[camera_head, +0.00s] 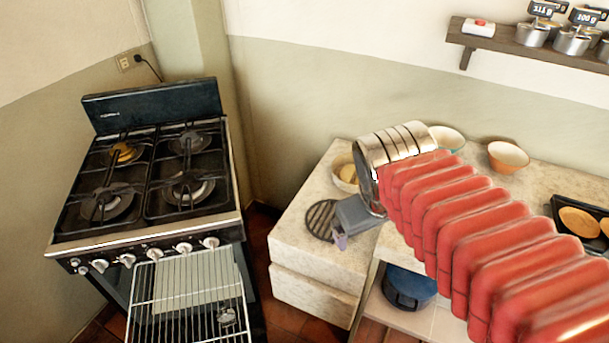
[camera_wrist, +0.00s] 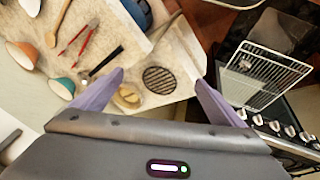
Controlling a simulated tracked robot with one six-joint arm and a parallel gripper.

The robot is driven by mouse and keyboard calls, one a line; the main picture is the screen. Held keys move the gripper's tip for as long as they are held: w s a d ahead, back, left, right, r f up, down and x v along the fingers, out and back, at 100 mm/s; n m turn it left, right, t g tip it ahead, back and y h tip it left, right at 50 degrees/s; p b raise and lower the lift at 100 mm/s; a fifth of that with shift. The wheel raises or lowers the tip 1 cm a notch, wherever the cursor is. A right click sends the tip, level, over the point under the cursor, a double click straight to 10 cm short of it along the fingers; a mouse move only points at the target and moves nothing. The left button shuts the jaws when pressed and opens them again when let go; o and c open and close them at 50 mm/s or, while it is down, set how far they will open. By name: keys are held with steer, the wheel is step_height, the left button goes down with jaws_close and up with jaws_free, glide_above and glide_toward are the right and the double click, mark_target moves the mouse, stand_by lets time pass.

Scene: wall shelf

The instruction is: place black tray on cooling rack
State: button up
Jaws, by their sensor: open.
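A black tray (camera_head: 557,209) holding bread-like pieces lies on the counter at the right edge of the head view, partly cut off by the frame. It does not show in the wrist view. A round black grate (camera_head: 319,219) lies flat on the counter's left end, and also shows in the wrist view (camera_wrist: 160,80). A wire rack (camera_head: 165,297) stands out in front of the stove, and shows in the wrist view (camera_wrist: 262,75). Which of these is the cooling rack I cannot tell. My gripper (camera_wrist: 158,77) is open and empty, above the counter near the round grate, far left of the tray.
A bowl with bread (camera_head: 345,172) and two empty bowls (camera_head: 508,157) stand along the back of the counter. The stove (camera_head: 150,180) is at the left. Tongs (camera_wrist: 76,42) and a wooden spoon (camera_wrist: 58,22) lie on the counter. A blue pot (camera_head: 408,288) sits below.

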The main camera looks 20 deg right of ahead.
steer(key=s+a+m+t+y, duration=0.1)
steer(key=s+a+y, duration=0.1)
steer(key=a, duration=0.6)
steer(key=shift+r+t+y, duration=0.3)
steer(key=shift+r+t, duration=0.1)
